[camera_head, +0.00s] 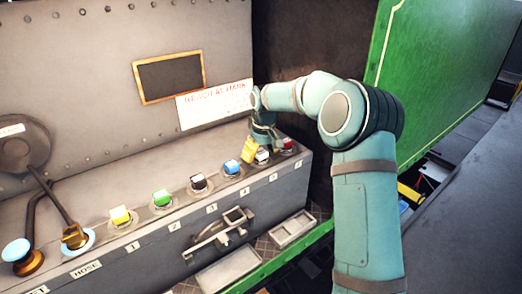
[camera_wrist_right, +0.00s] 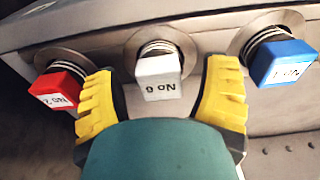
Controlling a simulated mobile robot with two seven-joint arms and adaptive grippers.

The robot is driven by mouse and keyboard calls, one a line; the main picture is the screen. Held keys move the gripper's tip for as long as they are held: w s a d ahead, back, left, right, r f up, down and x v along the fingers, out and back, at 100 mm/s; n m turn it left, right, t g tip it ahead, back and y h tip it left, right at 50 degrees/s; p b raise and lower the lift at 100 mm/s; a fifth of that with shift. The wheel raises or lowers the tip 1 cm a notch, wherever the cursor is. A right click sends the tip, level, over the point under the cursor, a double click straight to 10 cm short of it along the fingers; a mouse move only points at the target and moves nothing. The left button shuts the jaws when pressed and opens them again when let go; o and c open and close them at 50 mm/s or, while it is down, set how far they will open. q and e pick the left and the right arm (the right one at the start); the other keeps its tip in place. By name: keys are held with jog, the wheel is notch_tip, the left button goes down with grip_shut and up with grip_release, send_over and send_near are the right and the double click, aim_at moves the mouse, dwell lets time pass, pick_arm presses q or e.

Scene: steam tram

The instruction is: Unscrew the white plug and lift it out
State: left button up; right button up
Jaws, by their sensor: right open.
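The white plug (camera_head: 262,158) sits in its socket on the sloping grey bench, between the blue plug (camera_head: 232,167) and the red plug (camera_head: 287,145). In the right wrist view the white plug (camera_wrist_right: 159,78) is marked "No 6", and ringed thread shows between its cap and the round socket (camera_wrist_right: 158,40). My right gripper (camera_head: 255,148) is over it in the head view. In the wrist view its yellow fingers (camera_wrist_right: 160,85) are open, one on each side of the white cap, with a gap on both sides. My left gripper is not in view.
The red plug (camera_wrist_right: 62,88) and blue plug (camera_wrist_right: 280,62) stand close outside the fingers. Black (camera_head: 198,183), green (camera_head: 161,197) and yellow (camera_head: 120,215) plugs line the bench to the left. Trays (camera_head: 228,270) lie below the bench. A green panel (camera_head: 440,60) rises at right.

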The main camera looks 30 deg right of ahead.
grip_shut()
jog(key=shift+r+n+p, duration=0.1)
jog(key=shift+n+p, duration=0.45)
jog(key=shift+n, duration=0.35)
jog(key=shift+n+y+p, duration=0.3)
jog(key=shift+n+p, duration=0.2)
jog(key=shift+n, duration=0.7)
